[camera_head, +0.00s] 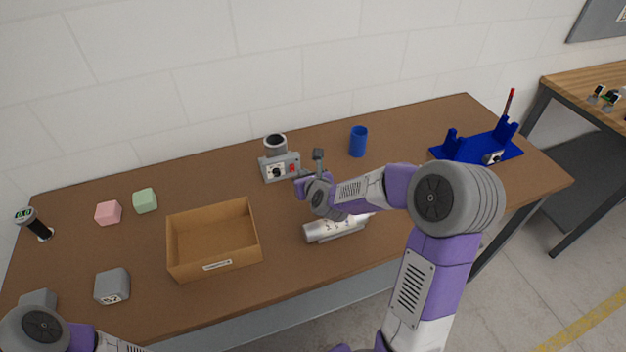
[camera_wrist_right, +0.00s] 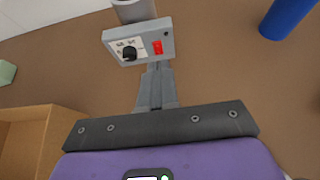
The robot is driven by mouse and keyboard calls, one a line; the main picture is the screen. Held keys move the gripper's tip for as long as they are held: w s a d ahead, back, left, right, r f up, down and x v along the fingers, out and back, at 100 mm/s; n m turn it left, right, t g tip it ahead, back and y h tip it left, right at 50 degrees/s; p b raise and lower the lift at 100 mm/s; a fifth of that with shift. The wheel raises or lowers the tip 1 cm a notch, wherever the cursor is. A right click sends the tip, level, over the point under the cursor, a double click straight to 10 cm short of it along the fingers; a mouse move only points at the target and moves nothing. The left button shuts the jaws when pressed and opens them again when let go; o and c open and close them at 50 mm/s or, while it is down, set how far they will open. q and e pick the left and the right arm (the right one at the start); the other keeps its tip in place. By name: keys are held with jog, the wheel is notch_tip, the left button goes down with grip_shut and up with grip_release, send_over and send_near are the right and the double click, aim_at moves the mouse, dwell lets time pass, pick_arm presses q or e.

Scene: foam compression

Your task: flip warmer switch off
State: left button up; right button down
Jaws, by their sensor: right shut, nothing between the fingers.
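The grey warmer (camera_head: 280,168) stands near the back middle of the table, with a round cup-like holder (camera_head: 275,144) on top. Its front has a black knob and a red switch (camera_head: 292,168). In the right wrist view the warmer (camera_wrist_right: 140,42) is at the top, with its red switch (camera_wrist_right: 157,47) right of the black knob (camera_wrist_right: 129,53). My right gripper (camera_wrist_right: 156,68) is shut and empty, its tips just below the red switch; whether they touch the warmer I cannot tell. The switch's position is too small to read. My left arm shows at the bottom left of the head view; its fingers are not visible.
An open cardboard box (camera_head: 213,240) stands left of my right arm. A white device (camera_head: 334,229) lies below my right gripper. A blue cup (camera_head: 358,141) and a blue rack (camera_head: 476,149) stand to the right. Pink (camera_head: 108,212) and green (camera_head: 145,200) blocks sit left.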

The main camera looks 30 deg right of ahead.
jog(key=v, duration=0.3)
jog(key=r+v, duration=0.1)
jog(key=v, duration=0.1)
jog(key=shift+r, duration=0.2)
jog(key=shift+s, duration=0.1)
jog(key=shift+r, duration=0.1)
